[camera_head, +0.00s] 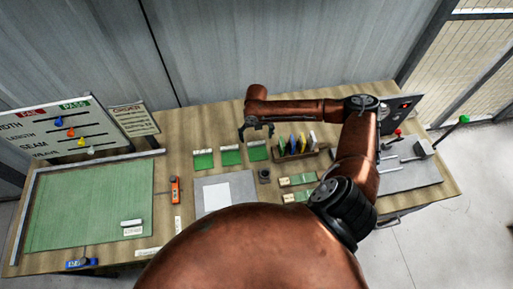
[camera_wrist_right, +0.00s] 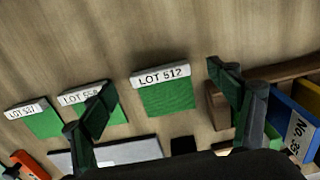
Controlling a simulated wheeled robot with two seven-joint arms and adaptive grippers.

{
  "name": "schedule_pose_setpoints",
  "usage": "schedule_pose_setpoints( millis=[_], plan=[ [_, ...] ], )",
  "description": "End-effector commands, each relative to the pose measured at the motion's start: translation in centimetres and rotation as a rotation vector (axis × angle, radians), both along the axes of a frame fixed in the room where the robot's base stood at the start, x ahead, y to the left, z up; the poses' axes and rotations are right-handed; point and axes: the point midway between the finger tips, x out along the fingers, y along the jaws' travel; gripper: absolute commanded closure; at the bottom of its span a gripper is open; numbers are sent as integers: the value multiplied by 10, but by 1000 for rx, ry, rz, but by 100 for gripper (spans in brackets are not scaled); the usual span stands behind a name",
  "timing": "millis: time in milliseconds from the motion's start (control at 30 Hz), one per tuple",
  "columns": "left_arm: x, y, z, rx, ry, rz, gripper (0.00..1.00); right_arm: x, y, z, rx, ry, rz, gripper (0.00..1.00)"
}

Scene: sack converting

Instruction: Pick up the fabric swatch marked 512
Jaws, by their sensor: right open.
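The swatch marked LOT 512 (camera_wrist_right: 167,97) is a green fabric square with a white label strip along its far edge. It lies flat on the wooden table, at the right end of a row of three similar swatches; in the head view it is the one nearest the card rack (camera_head: 257,153). My right gripper (camera_head: 257,128) is open and empty above and just behind it. In the right wrist view its two dark fingers (camera_wrist_right: 160,80) stand on either side of the swatch, apart from it. My left gripper is not in view.
Two other green swatches lie to the left, one (camera_wrist_right: 92,97) labelled LOT 55-something and one (camera_wrist_right: 38,118) further left. A wooden rack of coloured cards (camera_head: 296,146) stands close on the right. A grey plate with a white sheet (camera_head: 216,195) lies in front.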

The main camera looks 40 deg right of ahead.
Motion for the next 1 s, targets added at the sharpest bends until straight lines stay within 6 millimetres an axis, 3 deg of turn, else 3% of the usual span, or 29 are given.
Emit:
schedule_pose_setpoints(
  millis=[200, 500, 1000],
  plan=[
    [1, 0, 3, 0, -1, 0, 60, 1, 2, -29, 2, 1, -2, 18],
    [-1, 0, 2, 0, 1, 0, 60, 1, 1, -33, 1, 0, -2, 19],
    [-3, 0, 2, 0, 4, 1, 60, 1, 1, -33, 1, 0, -2, 52]
  ],
)
